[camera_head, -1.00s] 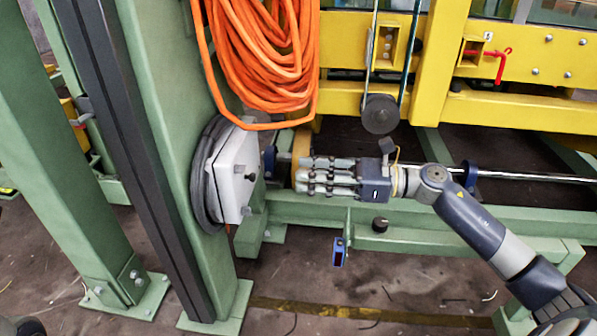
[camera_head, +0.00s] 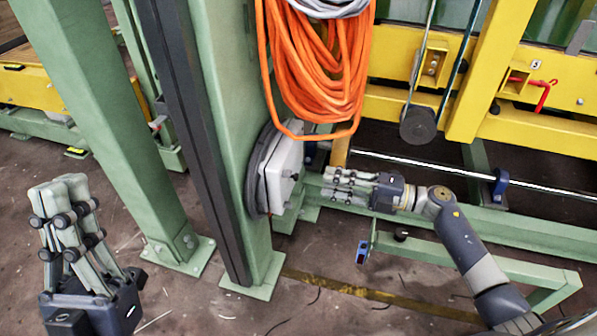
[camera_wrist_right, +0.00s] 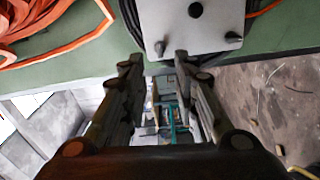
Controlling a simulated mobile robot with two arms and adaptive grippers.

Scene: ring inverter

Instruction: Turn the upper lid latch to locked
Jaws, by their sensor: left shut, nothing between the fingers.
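A white lid (camera_head: 288,170) on a dark round housing is mounted on the side of a green post. In the right wrist view the lid (camera_wrist_right: 190,22) carries the upper latch (camera_wrist_right: 160,48), a small dark knob on the hose side, and a second latch (camera_wrist_right: 233,41) on the floor side. My right gripper (camera_head: 326,184) points at the lid from the right, with a small gap. Its fingers (camera_wrist_right: 157,65) are spread and empty, the tips close to the upper latch. My left gripper (camera_head: 62,192) is shut and empty, fingers up, far left of the lid.
An orange hose bundle (camera_head: 318,75) hangs just above the lid. A steel rod (camera_head: 440,168) and green rail (camera_head: 520,228) run behind my right arm.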

